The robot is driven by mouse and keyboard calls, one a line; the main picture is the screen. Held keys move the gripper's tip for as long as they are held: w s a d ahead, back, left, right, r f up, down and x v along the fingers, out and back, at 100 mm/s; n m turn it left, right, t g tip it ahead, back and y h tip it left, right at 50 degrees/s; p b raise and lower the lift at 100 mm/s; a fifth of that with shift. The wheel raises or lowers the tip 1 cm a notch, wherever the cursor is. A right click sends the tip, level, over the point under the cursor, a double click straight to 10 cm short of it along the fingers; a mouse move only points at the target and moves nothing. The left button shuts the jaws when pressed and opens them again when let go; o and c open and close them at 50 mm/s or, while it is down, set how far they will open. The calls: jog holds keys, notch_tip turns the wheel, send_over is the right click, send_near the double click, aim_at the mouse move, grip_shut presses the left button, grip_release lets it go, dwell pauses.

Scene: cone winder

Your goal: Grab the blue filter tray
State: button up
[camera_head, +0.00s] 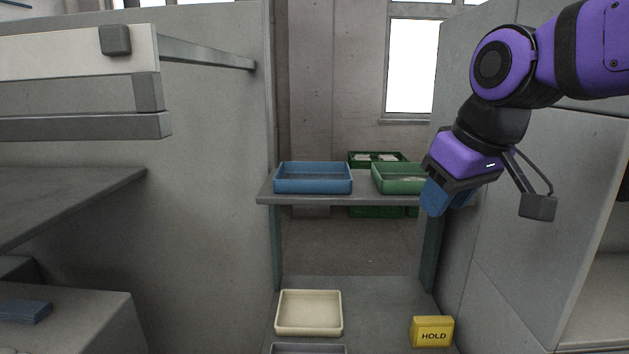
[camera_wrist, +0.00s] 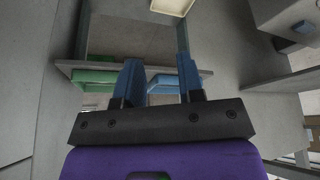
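The blue filter tray (camera_head: 313,187) is a shallow, open-topped tray. It sits level on the left part of a grey shelf (camera_head: 330,200) in the head view. My gripper (camera_head: 446,197) has blue fingers and is at the right end of that shelf, well to the right of the blue tray and apart from it. In the wrist view my gripper (camera_wrist: 158,62) is open, with nothing between its fingers. The blue tray (camera_wrist: 163,84) shows beyond them, partly hidden by the fingers.
A green tray (camera_head: 398,187) sits on the shelf between the blue tray and my gripper. A cream tray (camera_head: 309,328) and a yellow HOLD block (camera_head: 432,331) lie on the lower surface. Grey panels (camera_head: 215,200) flank the shelf. Green crates (camera_head: 375,156) stand behind.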

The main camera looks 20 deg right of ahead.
jog(key=w+a+r+n+g+y, duration=0.1)
jog(key=w+r+n, duration=0.15)
jog(key=w, duration=0.55)
jog(key=w+a+r+n+g+y, duration=0.15)
jog(key=w+n, duration=0.25)
jog(key=w, duration=0.5)
jog(key=w+a+f+n, duration=0.1)
jog(key=w+n, duration=0.1)
jog(key=w, duration=0.4)
jog(key=w+a+f+n+y, duration=0.1)
jog(key=w+n, duration=0.1)
jog(key=w, duration=0.3)
jog(key=w+a+f+n+g, duration=0.1)
jog(key=w+n, duration=0.1)
jog(key=w, duration=0.4)
jog(key=shift+w+f, duration=0.2)
jog(key=shift+w, duration=0.1)
jog(key=x, duration=0.4)
jog(key=shift+a+f, duration=0.1)
jog(key=shift+f, duration=0.05)
jog(key=shift+d+x, duration=0.15)
jog(key=shift+x, duration=1.3)
jog(key=shift+d+x, duration=0.1)
jog(key=shift+x, duration=1.35)
grip_shut()
